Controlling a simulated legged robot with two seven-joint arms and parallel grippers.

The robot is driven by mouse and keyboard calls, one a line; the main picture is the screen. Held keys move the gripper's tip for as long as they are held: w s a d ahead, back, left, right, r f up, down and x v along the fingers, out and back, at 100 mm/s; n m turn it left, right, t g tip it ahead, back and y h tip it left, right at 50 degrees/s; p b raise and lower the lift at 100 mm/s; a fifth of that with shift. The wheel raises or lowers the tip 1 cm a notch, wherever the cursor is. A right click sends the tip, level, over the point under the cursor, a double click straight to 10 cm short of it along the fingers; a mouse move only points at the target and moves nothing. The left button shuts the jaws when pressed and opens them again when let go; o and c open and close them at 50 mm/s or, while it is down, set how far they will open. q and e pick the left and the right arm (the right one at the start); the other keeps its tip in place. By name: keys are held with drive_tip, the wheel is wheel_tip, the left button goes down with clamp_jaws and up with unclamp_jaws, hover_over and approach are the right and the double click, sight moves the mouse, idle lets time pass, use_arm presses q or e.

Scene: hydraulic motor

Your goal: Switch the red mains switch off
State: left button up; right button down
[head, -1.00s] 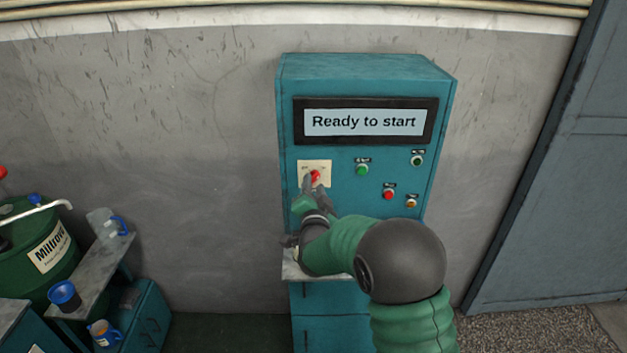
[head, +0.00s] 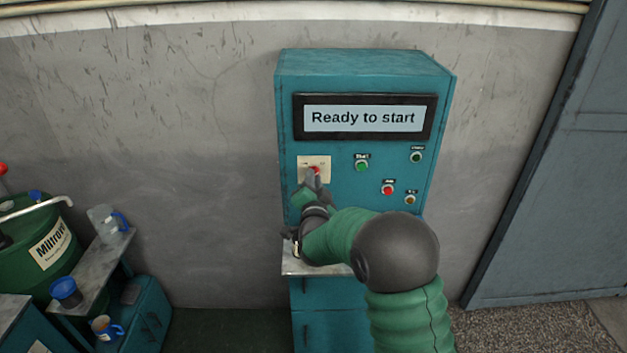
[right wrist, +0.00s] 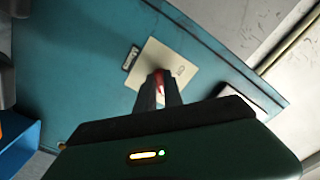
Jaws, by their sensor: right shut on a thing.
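The red mains switch (head: 315,170) sits on a cream plate (head: 325,162) at the upper left of the teal cabinet's front, below the display. My right gripper (head: 309,180) is at the plate, shut on the red switch and hiding much of it. In the right wrist view the two dark fingers (right wrist: 159,88) close around the red switch knob (right wrist: 159,78) over the cream plate (right wrist: 178,66). The display (head: 363,118) reads "Ready to start". My left gripper is not in view.
A green button (head: 362,165), a red button (head: 388,189) and other small controls lie right of the switch. A small ledge (head: 300,268) juts out below my right arm. A green drum (head: 35,240), jugs and mugs stand at the left.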

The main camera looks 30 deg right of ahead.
drive_tip(key=shift+n, duration=0.3)
drive_tip(key=shift+d+r+n, duration=0.1)
drive_tip(key=shift+n, duration=4.2)
drive_tip(key=shift+d+r+n, duration=0.1)
drive_tip(key=shift+n, duration=4.2)
drive_tip(key=c, duration=1.8)
unclamp_jaws()
drive_tip(key=o, duration=0.3)
drive_tip(key=shift+a+f, duration=0.1)
drive_tip(key=shift+f, duration=0.1)
drive_tip(key=shift+o, duration=0.2)
